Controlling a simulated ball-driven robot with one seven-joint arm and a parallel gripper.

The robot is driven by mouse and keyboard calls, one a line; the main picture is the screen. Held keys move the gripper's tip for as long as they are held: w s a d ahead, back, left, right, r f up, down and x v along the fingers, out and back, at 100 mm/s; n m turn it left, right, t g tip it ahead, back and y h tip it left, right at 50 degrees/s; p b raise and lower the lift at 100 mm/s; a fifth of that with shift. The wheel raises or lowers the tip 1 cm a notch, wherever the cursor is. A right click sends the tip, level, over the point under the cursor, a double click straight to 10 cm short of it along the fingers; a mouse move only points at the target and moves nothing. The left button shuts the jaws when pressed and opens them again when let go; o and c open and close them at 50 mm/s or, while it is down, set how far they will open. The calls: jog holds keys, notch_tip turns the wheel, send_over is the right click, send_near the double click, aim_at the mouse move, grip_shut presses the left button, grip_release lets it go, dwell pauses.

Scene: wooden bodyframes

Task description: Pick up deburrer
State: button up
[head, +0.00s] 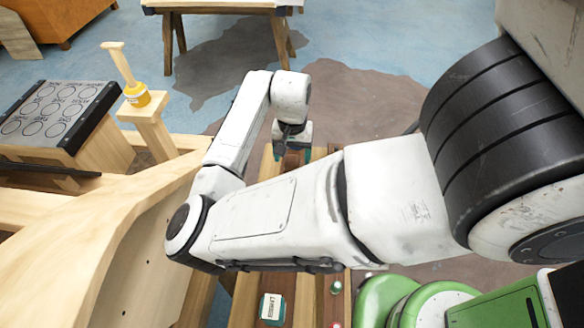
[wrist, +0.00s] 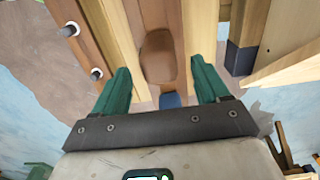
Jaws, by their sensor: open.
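My gripper (head: 292,150) is open, with green fingers, over the far end of the wooden beams in the head view. In the wrist view, my gripper (wrist: 158,88) has its two fingers apart. A brown rounded piece (wrist: 158,57) lies on the wood just beyond and between the fingertips. A small blue piece (wrist: 172,100) shows between the fingers, partly hidden by the gripper body. I cannot tell for sure whether either is the deburrer. Nothing is visibly held. My arm hides much of the middle of the head view.
Green rounded equipment (head: 380,295) stands at lower right.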

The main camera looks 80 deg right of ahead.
notch_tip(320, 180, down, 4)
jog(key=shift+a+f+p, duration=0.1)
jog(key=shift+a+p, duration=0.05)
jog(key=shift+p, duration=0.15)
jog(key=c, duration=1.3)
